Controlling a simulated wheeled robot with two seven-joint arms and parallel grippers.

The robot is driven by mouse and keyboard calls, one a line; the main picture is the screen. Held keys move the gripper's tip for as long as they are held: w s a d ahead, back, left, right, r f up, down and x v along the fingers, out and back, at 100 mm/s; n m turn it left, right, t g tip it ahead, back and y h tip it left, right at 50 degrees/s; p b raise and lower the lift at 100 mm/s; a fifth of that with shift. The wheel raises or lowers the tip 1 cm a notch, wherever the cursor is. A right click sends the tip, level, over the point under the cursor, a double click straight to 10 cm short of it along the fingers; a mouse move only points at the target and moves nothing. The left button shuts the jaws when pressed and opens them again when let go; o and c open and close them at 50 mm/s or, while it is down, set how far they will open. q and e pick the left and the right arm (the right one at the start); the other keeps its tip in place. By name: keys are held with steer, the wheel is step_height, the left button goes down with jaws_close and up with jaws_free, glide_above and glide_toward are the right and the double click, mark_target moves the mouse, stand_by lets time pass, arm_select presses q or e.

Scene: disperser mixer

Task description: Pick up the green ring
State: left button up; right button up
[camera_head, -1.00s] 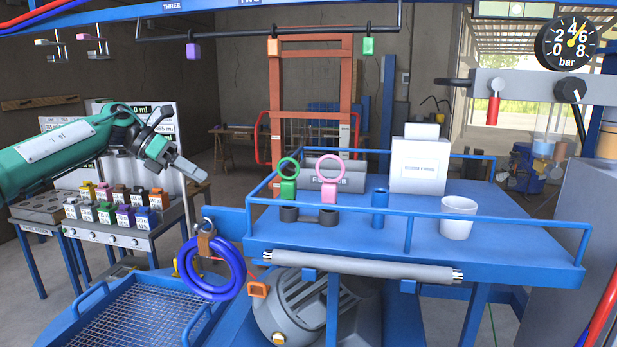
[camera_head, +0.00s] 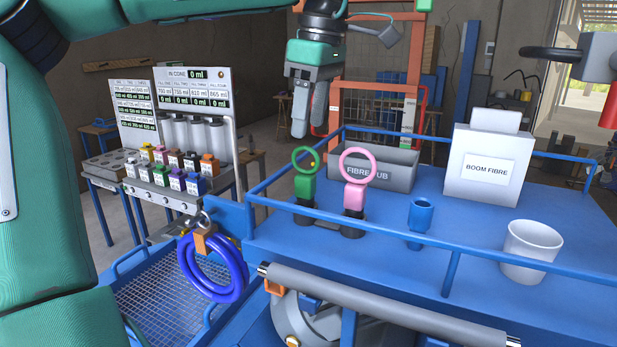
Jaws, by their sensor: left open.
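The green ring (camera_head: 305,161) stands upright on its green block, in a dark holder on the blue shelf (camera_head: 400,215). The pink ring (camera_head: 357,165) stands just to its right in the same kind of holder. My left gripper (camera_head: 305,122) hangs above the green ring with its fingers pointing down. It is empty, and its fingertips look a little above the ring's top; the exact depth between them is hard to tell. My right gripper is out of view.
A grey fibre tub (camera_head: 395,172) sits behind the rings. A blue cup (camera_head: 420,220), a white cup (camera_head: 532,245) and a Boom Fibre box (camera_head: 490,165) stand to the right. A blue rail (camera_head: 455,262) edges the shelf. A blue hose coil (camera_head: 213,278) hangs at the left corner.

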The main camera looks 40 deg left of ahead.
arm_select(q)
glide_above(304, 174)
steer(key=w, duration=0.1)
step_height(304, 174, down, 4)
steer(key=shift+a+f+p, duration=0.15)
steer(key=shift+p, duration=0.25)
steer(key=shift+f, duration=0.45)
steer(key=shift+s+f+p, duration=0.1)
steer(key=shift+f+p, duration=0.2)
steer(key=shift+p, duration=0.25)
steer(key=f, duration=0.1)
steer(key=f+p, duration=0.2)
steer(key=shift+s+f, duration=0.15)
steer(key=shift+s, duration=0.15)
steer(key=shift+f, duration=0.5)
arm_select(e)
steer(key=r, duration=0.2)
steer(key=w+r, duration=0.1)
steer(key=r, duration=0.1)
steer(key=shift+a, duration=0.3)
arm_select(q)
steer(key=c, duration=1.1)
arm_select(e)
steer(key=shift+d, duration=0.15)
